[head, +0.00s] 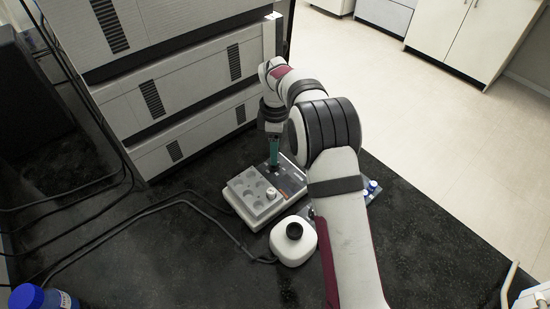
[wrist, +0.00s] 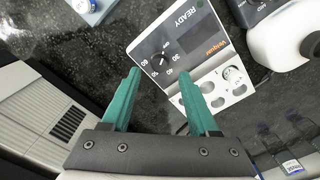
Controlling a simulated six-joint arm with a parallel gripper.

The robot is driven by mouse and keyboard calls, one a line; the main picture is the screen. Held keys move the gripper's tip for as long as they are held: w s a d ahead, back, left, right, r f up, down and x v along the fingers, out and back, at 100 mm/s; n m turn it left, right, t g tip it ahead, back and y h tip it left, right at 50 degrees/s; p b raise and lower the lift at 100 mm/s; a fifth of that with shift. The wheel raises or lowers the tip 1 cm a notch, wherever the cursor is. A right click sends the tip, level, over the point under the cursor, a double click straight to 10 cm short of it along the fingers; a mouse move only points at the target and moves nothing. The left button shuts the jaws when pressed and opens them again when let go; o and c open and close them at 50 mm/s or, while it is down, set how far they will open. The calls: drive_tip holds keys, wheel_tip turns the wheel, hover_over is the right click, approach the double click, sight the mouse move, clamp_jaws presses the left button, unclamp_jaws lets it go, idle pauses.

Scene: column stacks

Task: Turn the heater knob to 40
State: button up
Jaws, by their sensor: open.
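The heater (head: 232,203) is a pale block with round wells and a dark control panel, on the black bench in the head view. In the wrist view its panel (wrist: 190,27) shows READY, a dial marked with numbers including 30, 40, 50 and 60, and a dark knob (wrist: 161,62). The knob's pointer is too small to read surely. My gripper (head: 274,163) is over the panel side of the heater, pointing down. In the wrist view my gripper (wrist: 159,72) is open, with its green fingertips on either side of the knob; I cannot tell whether they touch it.
A white device (head: 290,252) with a black round top stands in front of the heater. Stacked instruments (head: 180,95) rise behind left. Blue-capped vials (head: 372,187) are right of my arm. Cables cross the bench at left. A blue-capped bottle (head: 28,296) is at the front left.

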wheel_tip(320, 180, down, 5)
drive_tip(key=shift+r, duration=0.2)
clamp_jaws()
idle(0.3)
